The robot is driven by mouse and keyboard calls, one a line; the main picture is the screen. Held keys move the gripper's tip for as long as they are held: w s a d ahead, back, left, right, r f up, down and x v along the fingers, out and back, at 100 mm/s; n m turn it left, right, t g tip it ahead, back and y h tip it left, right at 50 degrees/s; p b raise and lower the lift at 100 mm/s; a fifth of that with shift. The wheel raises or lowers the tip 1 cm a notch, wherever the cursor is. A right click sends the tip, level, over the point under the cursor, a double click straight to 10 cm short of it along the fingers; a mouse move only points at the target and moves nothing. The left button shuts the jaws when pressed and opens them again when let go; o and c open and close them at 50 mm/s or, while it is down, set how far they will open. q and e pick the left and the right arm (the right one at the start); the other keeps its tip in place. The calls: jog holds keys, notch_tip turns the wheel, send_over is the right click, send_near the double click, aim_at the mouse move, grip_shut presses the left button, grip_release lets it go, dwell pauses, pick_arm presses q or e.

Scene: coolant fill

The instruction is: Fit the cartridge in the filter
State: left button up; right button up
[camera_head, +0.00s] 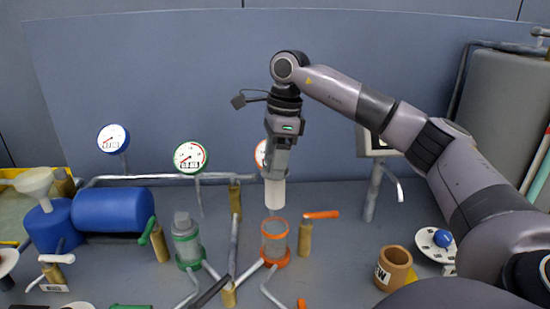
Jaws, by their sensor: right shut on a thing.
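My right gripper (277,172) points straight down and is shut on a white cylindrical cartridge (274,194). The cartridge hangs upright above a clear filter bowl with orange rims (274,240). A small gap shows between the cartridge's lower end and the bowl's open top, and the two are roughly lined up in this view. A second filter with a green base (186,242) stands to the left and has a grey cap on top. My left gripper does not show.
An orange-handled valve (306,236) stands close right of the orange filter. Pipes and brass valves run between the filters. A blue tank (114,210) is at left. A brown cup (392,268) is at right. Gauges (190,157) stand behind.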

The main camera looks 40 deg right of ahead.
aim_at(280, 189)
jog(key=shift+f+b, duration=1.4)
jog(key=shift+f, duration=1.2)
jog(key=shift+p, duration=0.75)
notch_tip(280, 189, down, 10)
jog(key=b, duration=0.5)
jog(key=shift+r+b, duration=0.15)
jog(key=shift+b, duration=0.15)
dwell(2.5)
jog(key=o, duration=1.6)
jog(key=shift+r, duration=0.1)
jog(key=shift+c, duration=0.2)
jog(key=shift+r, duration=0.1)
jog(key=shift+s+d+r, duration=0.1)
jog(key=shift+d+r, duration=0.05)
jog(key=shift+r, duration=1)
jog(key=shift+s+d+r, duration=0.1)
jog(key=shift+d+r, duration=0.05)
jog(key=shift+r, duration=0.95)
jog(key=shift+s+d+r, duration=0.1)
jog(key=shift+d+r, duration=0.05)
jog(key=shift+r, duration=1)
